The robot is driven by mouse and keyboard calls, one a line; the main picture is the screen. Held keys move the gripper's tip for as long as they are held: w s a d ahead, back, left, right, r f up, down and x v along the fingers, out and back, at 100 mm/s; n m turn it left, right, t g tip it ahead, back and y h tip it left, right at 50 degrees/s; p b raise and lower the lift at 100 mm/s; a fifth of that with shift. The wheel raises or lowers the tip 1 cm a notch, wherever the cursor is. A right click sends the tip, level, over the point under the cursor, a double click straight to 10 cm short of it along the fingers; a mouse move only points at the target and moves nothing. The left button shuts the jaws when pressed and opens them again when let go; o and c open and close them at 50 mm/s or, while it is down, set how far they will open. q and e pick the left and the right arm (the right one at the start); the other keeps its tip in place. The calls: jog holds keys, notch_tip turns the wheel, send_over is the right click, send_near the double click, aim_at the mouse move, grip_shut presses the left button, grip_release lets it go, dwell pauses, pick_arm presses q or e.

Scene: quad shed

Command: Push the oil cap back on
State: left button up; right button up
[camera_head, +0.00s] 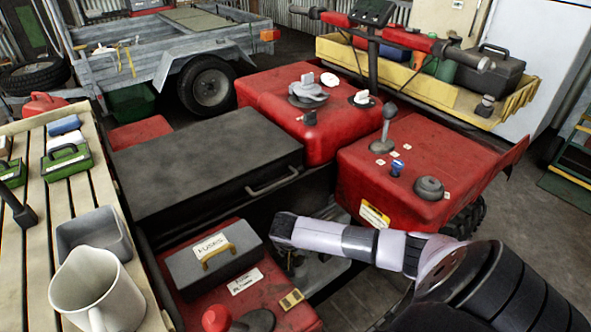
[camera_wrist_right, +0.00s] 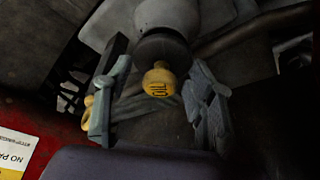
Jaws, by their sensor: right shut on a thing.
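The yellow oil cap (camera_wrist_right: 158,81), marked OIL, shows in the right wrist view, in front of a dark round part (camera_wrist_right: 163,49) of the engine. My right gripper (camera_wrist_right: 157,96) has one finger on each side of the cap and is shut on it, though the finger contact is hard to make out. I cannot tell whether the cap is seated. In the head view my right gripper (camera_head: 288,262) reaches down into the gap in the red quad's body, and the cap is hidden there. My left gripper is not in view.
Red bodywork (camera_head: 400,185) borders the gap on the right. A grey FUSES box (camera_head: 212,258) stands on the red panel to the left. A black lidded box (camera_head: 200,165) lies behind. A slatted bench (camera_head: 35,245) with a white mug (camera_head: 95,290) is at the left.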

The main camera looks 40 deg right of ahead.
jog(key=shift+f+b, duration=0.2)
jog(key=shift+b, duration=0.15)
dwell(1.1)
jog(key=o, duration=1.2)
jog(key=shift+o, duration=0.3)
jog(key=o, duration=0.4)
jog(key=shift+o, duration=0.2)
jog(key=shift+r, duration=0.1)
jog(key=shift+r+p, duration=2.55)
jog(key=shift+r, duration=0.9)
